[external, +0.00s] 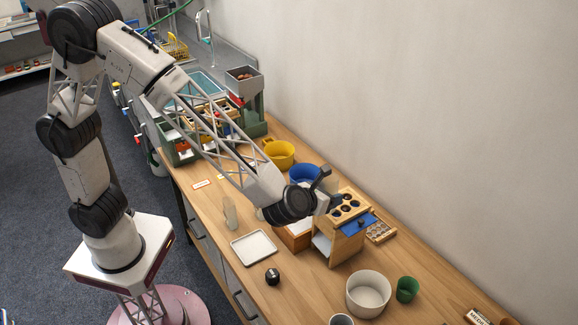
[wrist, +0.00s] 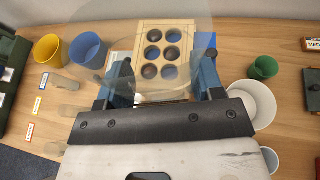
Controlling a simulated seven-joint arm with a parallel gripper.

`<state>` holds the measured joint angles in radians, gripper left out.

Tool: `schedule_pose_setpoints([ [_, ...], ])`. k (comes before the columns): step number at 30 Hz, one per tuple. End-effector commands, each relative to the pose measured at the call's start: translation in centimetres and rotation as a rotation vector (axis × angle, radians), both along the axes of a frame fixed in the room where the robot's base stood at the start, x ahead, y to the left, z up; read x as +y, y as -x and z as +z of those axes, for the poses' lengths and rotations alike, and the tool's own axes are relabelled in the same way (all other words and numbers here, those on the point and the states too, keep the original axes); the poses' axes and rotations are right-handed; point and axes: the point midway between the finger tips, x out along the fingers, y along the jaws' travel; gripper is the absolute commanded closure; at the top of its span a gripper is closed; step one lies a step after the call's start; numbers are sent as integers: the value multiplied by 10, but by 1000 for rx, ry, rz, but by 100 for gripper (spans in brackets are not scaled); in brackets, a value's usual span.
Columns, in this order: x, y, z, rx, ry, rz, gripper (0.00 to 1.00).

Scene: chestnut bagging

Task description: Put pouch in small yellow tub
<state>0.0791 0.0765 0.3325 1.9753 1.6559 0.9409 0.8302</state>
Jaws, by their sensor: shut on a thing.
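The small yellow tub (external: 280,154) stands at the back of the bench, left of a blue tub (external: 305,174). The yellow tub also shows at the left of the wrist view (wrist: 47,51). My gripper (external: 331,190) is above the wooden stand with round holes, right of both tubs. In the wrist view its fingers (wrist: 164,83) are well apart, shut on a clear, see-through pouch (wrist: 95,18). The pouch's faint rounded outline spreads over the stand and blue tub; its exact edges are hard to make out. The pouch is not clear in the external view.
The wooden stand (external: 348,238) is below my gripper. A white bowl (external: 368,292), green cup (external: 407,289), white tray (external: 254,248) and dark round knob (external: 272,277) are nearby. Other see-through pouches (external: 230,213) stand left of the stand. A wall runs behind the bench.

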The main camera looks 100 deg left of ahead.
Motion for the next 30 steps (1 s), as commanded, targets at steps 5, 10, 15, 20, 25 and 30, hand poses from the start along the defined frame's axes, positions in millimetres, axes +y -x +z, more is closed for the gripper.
schedule_pose_setpoints([
  [5, 47, 4, 0, -1, 0, 48, 62],
  [10, 89, 11, 0, -1, -1, 89, 62],
  [15, 130, 19, 0, -2, 0, 130, 62],
  [20, 169, 29, 0, -2, 0, 169, 62],
  [25, 209, 42, 0, -3, -1, 212, 62],
  [30, 249, 58, 0, -2, 0, 253, 62],
])
